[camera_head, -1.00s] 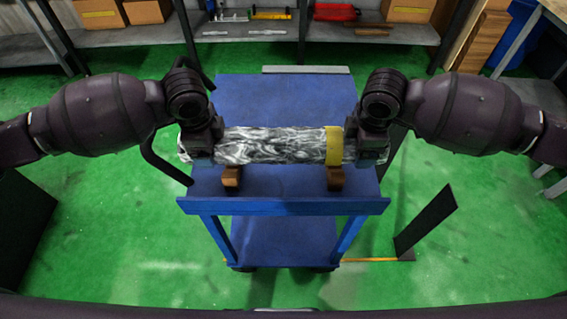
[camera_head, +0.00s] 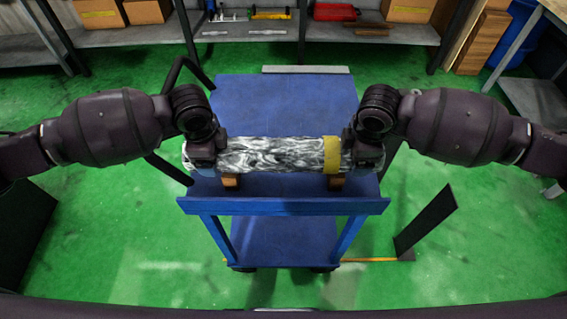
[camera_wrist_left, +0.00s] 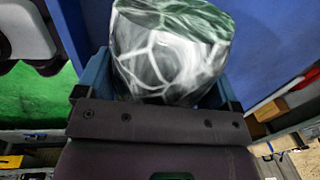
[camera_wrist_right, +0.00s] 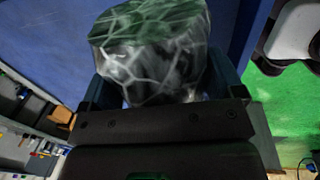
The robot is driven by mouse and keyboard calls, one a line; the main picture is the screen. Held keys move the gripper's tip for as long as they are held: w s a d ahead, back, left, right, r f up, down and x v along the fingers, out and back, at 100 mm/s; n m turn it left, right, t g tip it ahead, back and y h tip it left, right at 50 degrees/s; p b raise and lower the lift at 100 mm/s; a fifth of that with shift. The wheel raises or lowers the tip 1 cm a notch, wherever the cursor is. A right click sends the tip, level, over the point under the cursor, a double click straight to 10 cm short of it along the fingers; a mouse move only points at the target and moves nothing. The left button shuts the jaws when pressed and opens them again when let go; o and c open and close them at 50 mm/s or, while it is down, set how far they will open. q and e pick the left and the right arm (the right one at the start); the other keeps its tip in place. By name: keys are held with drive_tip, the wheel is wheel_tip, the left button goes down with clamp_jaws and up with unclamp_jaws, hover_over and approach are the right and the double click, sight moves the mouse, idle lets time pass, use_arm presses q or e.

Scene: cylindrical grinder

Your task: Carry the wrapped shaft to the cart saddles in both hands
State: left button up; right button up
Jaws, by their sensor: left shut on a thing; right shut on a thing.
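The wrapped shaft (camera_head: 270,153) lies level across the blue cart in the head view, in crinkled shiny wrap with a yellow band (camera_head: 331,155) near its right end. Two brown saddles (camera_head: 230,181) (camera_head: 336,182) show below its front edge; whether it touches them I cannot tell. My left gripper (camera_head: 203,160) is shut on the shaft near its left end. My right gripper (camera_head: 366,158) is shut on it near its right end. The wrapped shaft also fills the jaws in the left wrist view (camera_wrist_left: 170,55) and the right wrist view (camera_wrist_right: 150,50).
The blue cart (camera_head: 285,100) stands in front of me, with a bare top behind the shaft and a lower shelf (camera_head: 285,240). Shelving with boxes (camera_head: 97,13) lines the back.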

use_arm(q)
drive_tip(key=o, duration=1.5)
drive_tip(key=shift+c, duration=0.2)
use_arm(e)
drive_tip(key=o, duration=1.5)
drive_tip(key=shift+c, duration=0.2)
use_arm(q)
drive_tip(key=shift+o, duration=0.9)
drive_tip(key=shift+s, duration=0.1)
use_arm(e)
drive_tip(key=shift+o, duration=0.9)
drive_tip(key=shift+s, duration=0.1)
use_arm(q)
drive_tip(key=r, duration=0.4)
drive_tip(key=s+r, duration=0.1)
drive_tip(key=r, duration=0.6)
drive_tip(key=shift+s+r, duration=0.25)
drive_tip(key=shift+r, duration=0.1)
use_arm(e)
drive_tip(key=r, duration=0.4)
drive_tip(key=s+r, duration=0.1)
drive_tip(key=r, duration=0.7)
drive_tip(key=shift+s, duration=0.3)
drive_tip(key=shift+f, duration=0.1)
